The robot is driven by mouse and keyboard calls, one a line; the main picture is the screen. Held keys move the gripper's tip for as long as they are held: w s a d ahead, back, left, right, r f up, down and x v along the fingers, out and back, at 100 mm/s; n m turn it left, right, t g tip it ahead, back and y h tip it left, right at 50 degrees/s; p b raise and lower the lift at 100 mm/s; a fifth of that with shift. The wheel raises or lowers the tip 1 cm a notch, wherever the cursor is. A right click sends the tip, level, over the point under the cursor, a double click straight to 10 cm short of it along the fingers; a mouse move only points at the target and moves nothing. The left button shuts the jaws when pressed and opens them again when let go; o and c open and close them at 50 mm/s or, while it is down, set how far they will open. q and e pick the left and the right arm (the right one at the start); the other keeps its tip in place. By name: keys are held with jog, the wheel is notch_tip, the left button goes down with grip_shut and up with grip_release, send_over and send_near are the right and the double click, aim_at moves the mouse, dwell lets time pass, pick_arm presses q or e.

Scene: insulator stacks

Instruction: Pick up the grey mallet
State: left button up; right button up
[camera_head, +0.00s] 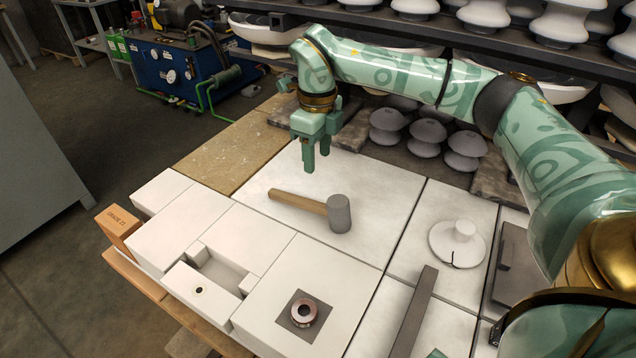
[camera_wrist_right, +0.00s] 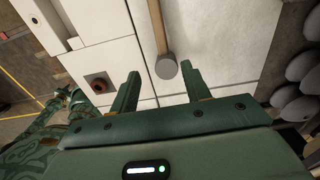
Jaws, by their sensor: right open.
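The grey mallet (camera_head: 338,213) lies on a white slab, its wooden handle (camera_head: 297,202) pointing left and its grey head to the right. My right gripper (camera_head: 316,162) is above the back of that slab, behind the mallet and apart from it. In the right wrist view, the right gripper (camera_wrist_right: 159,88) is open and empty. There the mallet head (camera_wrist_right: 166,67) appears just past and between the fingertips, with the handle running away toward the top edge.
A copper-coloured ring (camera_head: 303,311) sits on a block in front. Grey insulators (camera_head: 427,137) stand behind under a dark shelf (camera_head: 400,35). The slab around the mallet is clear.

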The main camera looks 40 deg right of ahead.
jog(key=b, duration=0.5)
send_near(314, 202)
jog(key=f, duration=0.5)
jog(key=shift+s+d+f, duration=0.1)
jog(key=shift+s+d, duration=0.1)
jog(key=shift+s, duration=0.2)
jog(key=shift+f, duration=0.35)
jog(key=f+b, duration=0.2)
jog(key=f, duration=0.1)
jog(key=f+b, duration=0.1)
jog(key=f, duration=0.1)
jog(key=shift+w+a, duration=0.3)
jog(key=shift+w, duration=0.1)
jog(key=shift+r, duration=0.15)
jog(key=shift+s, duration=0.1)
grip_shut()
pick_arm(q)
jog(key=s+a+f+g, duration=0.1)
jog(key=s+f, duration=0.2)
jog(key=f, duration=0.3)
jog(key=shift+s+a+f, duration=0.25)
jog(key=shift+a, duration=0.05)
